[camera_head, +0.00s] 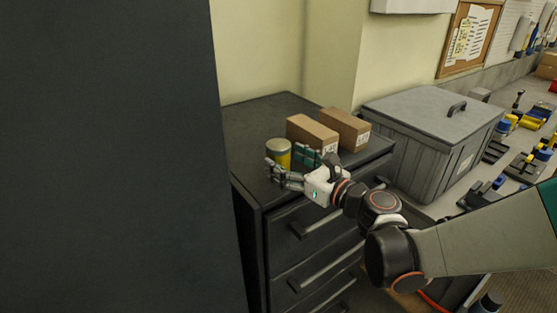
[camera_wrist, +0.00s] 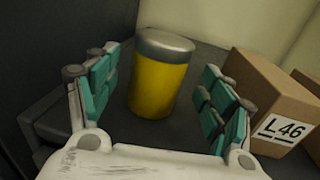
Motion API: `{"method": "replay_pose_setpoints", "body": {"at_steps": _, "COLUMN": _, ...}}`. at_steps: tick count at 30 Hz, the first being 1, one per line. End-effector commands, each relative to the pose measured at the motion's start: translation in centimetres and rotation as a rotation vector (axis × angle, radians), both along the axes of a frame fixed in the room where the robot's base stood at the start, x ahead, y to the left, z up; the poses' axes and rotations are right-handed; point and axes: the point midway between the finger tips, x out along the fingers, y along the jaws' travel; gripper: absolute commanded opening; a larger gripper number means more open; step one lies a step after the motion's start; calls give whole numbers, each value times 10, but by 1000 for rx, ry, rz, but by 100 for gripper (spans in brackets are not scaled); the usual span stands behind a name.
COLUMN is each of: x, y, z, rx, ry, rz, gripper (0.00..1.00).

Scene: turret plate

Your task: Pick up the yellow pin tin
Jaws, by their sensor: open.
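The yellow pin tin (camera_head: 279,150) with a grey lid stands upright on top of a dark drawer cabinet (camera_head: 262,118). In the wrist view the tin (camera_wrist: 157,85) is between and a little beyond my open fingers, with gaps on both sides. My gripper (camera_head: 290,170) is open, and it also shows in the wrist view (camera_wrist: 158,98) with teal finger pads. In the head view the fingers partly cover the lower part of the tin. Nothing is held.
Two brown cardboard boxes stand right of the tin; the nearer box (camera_head: 311,132) carries an L46 label in the wrist view (camera_wrist: 275,98). A large grey lidded bin (camera_head: 430,125) is further right. A tall dark panel (camera_head: 110,150) rises at the left.

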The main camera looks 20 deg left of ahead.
Motion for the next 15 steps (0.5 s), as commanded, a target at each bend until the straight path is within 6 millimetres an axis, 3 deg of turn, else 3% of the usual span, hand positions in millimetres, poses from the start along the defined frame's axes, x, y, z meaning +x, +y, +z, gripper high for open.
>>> {"method": "replay_pose_setpoints", "body": {"at_steps": 6, "x": 13, "y": 26, "z": 1, "rx": 0, "ry": 0, "rz": 0, "gripper": 74}}
{"method": "replay_pose_setpoints", "body": {"at_steps": 13, "x": 14, "y": 27, "z": 1, "rx": 0, "ry": 0, "rz": -1, "gripper": 74}}
{"method": "replay_pose_setpoints", "body": {"at_steps": 15, "x": 14, "y": 27, "z": 1, "rx": 0, "ry": 0, "rz": -1, "gripper": 58}}
